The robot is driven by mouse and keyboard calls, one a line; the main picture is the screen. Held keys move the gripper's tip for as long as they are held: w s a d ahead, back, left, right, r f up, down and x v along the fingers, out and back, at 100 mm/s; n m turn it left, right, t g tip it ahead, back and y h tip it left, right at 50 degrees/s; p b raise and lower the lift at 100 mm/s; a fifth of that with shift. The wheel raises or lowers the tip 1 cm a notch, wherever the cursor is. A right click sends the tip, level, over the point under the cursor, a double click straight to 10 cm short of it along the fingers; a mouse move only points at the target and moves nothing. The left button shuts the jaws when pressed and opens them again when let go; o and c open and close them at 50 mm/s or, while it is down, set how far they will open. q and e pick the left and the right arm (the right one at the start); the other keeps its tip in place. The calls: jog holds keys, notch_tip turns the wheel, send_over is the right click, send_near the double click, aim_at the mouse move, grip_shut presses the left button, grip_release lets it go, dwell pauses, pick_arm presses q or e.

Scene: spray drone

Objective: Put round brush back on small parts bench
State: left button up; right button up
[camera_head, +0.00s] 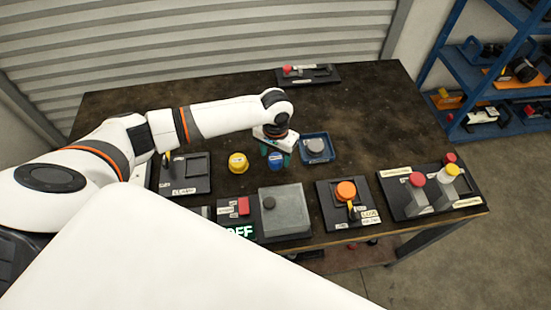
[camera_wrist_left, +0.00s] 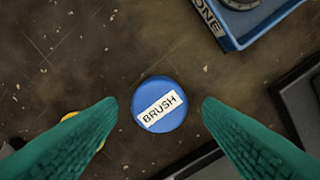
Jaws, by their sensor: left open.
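The round brush (camera_head: 277,162) shows as a blue, round-topped piece standing on the dark bench (camera_head: 200,105). In the left wrist view the brush (camera_wrist_left: 159,103) is a blue disc with a white label reading BRUSH. My left gripper (camera_head: 275,154) is open right above or around it. Its two green fingers stand on either side of the disc with a gap on both sides. I cannot tell how far the fingertips reach down beside it. The gripper hides part of the brush in the head view. My right gripper is not in view.
A blue tray (camera_head: 329,157) holding a grey round piece stands just right of the brush. A yellow round piece (camera_head: 238,162) stands to its left. Black fixtures with a grey box (camera_head: 285,212), an orange knob (camera_head: 346,190) and levers line the front edge. The bench's back is mostly clear.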

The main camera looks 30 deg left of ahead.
aim_at(276, 158)
pick_arm(q)
notch_tip(276, 158, up, 9)
dwell(0.5)
jog(key=shift+f, duration=0.1)
